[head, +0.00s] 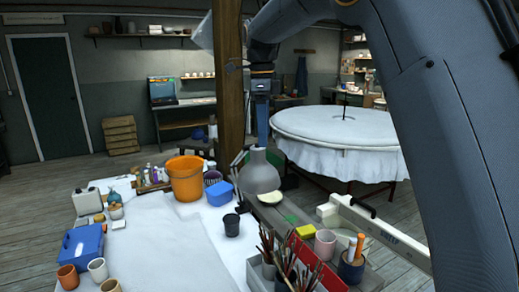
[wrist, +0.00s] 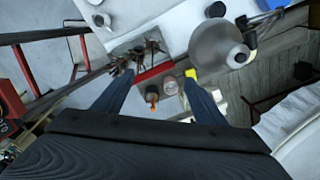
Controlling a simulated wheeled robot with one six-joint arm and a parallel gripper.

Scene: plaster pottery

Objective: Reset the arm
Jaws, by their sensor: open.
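My gripper (wrist: 157,76) is open and empty in the wrist view. Its two blue-grey fingers are spread apart, with pots and tools seen between and beyond them, well below. In the head view my arm rises along the right side and bends over at the top. The gripper (head: 262,115) hangs downward there beside the wooden post, above the grey lamp; its fingers are too small to tell apart in that view. It touches nothing that I can see.
A wooden post (head: 228,80) stands close to my gripper. Below are a grey lamp (head: 257,172), an orange bucket (head: 185,182), a blue box (head: 83,245), brushes (head: 280,262) and a pink cup (head: 325,244). A round white table (head: 340,125) stands behind. The white worktable (head: 170,245) has bare room.

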